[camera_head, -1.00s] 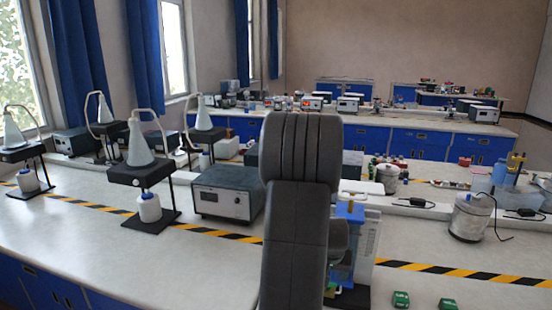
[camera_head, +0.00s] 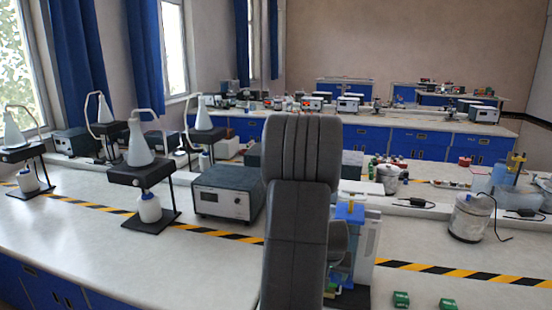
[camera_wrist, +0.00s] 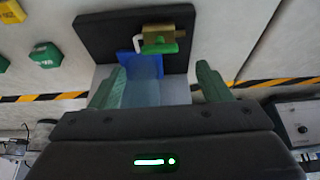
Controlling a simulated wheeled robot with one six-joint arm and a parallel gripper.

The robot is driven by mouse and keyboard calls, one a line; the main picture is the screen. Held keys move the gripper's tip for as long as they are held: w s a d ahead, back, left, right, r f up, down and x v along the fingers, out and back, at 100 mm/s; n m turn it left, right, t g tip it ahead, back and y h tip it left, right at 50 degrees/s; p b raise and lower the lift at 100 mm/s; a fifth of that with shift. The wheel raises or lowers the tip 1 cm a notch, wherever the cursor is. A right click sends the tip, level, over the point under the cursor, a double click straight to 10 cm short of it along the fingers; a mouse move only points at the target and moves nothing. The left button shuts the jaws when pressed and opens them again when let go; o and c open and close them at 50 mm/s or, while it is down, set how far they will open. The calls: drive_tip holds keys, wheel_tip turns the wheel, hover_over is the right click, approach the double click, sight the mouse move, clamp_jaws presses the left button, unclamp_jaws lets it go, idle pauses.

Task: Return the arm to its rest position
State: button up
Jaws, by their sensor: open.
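My arm (camera_head: 298,200) stands upright and folded in the middle of the head view, and it hides my gripper there. In the wrist view my gripper (camera_wrist: 161,68) shows two greenish fingers spread wide apart, with nothing clamped between them. Beyond and between the fingers is an apparatus with a dark base plate (camera_wrist: 100,35), a blue part (camera_wrist: 140,66), and a brass-and-green block (camera_wrist: 160,40). In the head view the blue-topped apparatus (camera_head: 352,212) shows just right of my arm, partly hidden by it. I cannot tell how far the fingers are from it.
A grey power box (camera_head: 222,198) and flask stands (camera_head: 140,160) are on the bench to the left. A metal pot (camera_head: 470,217) stands at the right. Small green blocks (camera_head: 401,299) lie near the front. The bench's left front is clear.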

drive_tip(key=x, duration=0.7)
drive_tip(key=shift+b, duration=0.4)
drive_tip(key=shift+a+m+b, duration=0.15)
drive_tip(key=shift+m+b, duration=0.45)
drive_tip(key=shift+b, duration=0.25)
drive_tip(key=shift+r+m+h+b, duration=0.15)
drive_tip(key=shift+m+h+b, duration=0.35)
drive_tip(key=shift+m+b, duration=0.5)
drive_tip(key=v, duration=1.4)
drive_tip(key=shift+w+b, duration=0.2)
drive_tip(key=shift+b, duration=0.15)
drive_tip(key=shift+r, duration=0.1)
